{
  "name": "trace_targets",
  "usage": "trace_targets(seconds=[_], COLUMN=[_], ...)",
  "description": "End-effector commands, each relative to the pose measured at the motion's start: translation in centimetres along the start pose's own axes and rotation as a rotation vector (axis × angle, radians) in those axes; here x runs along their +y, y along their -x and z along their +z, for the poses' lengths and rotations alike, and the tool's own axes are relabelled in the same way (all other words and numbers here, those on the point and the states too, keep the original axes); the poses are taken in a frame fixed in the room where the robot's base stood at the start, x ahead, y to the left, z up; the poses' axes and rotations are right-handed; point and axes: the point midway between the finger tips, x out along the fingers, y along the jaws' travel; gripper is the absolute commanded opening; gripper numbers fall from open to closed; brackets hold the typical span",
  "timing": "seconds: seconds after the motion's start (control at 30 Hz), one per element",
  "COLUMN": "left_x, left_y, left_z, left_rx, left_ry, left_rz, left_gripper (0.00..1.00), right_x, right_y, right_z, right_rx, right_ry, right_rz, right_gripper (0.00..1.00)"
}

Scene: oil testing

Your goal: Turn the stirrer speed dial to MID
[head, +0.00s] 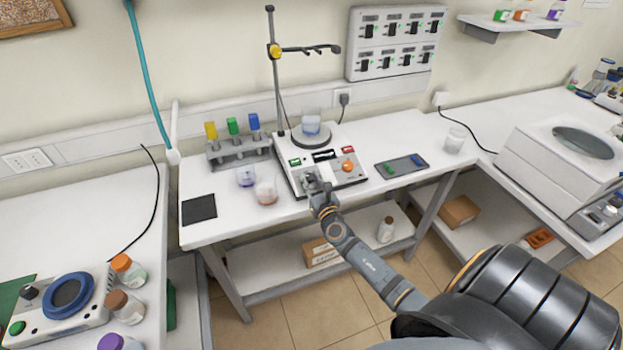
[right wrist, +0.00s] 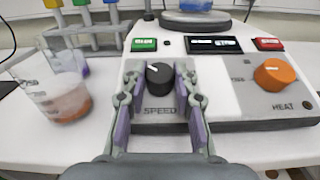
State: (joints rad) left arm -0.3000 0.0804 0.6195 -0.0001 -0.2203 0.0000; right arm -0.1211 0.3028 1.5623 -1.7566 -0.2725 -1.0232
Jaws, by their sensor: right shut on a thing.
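The stirrer (head: 325,180) is a white hotplate unit on the middle bench, with a round plate on top. In the right wrist view its black speed dial (right wrist: 160,78) sits above the printed word SPEED. A light mark on the dial's cap points roughly to the upper left. My right gripper (head: 312,182) reaches the left front of the stirrer. In the right wrist view the gripper (right wrist: 160,103) has one finger on each side of the dial and is shut on it. In the head view the gripper mostly hides the dial. My left gripper is not in view.
The orange heat knob (right wrist: 275,74) is right of the speed dial. A green button (right wrist: 144,45) and a red button (right wrist: 268,43) flank a dark display (right wrist: 214,45). A beaker (head: 266,191) stands close left. A glass vessel (head: 311,124) sits on the plate.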

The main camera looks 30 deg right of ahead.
Motion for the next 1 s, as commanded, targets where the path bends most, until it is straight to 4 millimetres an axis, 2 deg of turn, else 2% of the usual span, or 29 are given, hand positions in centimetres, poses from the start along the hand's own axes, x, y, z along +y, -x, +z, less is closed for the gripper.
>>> trace_targets(seconds=[0.03,0.2,0.37,0.7,1.0], left_x=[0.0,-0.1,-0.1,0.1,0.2], left_y=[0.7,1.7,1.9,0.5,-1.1], left_z=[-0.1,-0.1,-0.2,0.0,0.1], left_rx=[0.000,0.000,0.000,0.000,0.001], left_ry=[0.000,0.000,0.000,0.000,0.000], left_rz=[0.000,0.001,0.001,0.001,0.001], left_gripper=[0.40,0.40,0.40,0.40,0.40], right_x=[0.2,0.5,0.7,1.0,1.1], right_y=[0.0,0.0,-0.1,-0.3,-0.5], right_z=[0.3,0.2,0.1,-0.2,-0.1], right_rx=[0.000,-0.003,-0.010,-0.023,-0.031], right_ry=[-0.016,-0.063,-0.114,-0.217,-0.284], right_rz=[-0.027,-0.154,-0.296,-0.589,-0.783], right_gripper=[0.00,0.00,0.00,0.00,0.00])
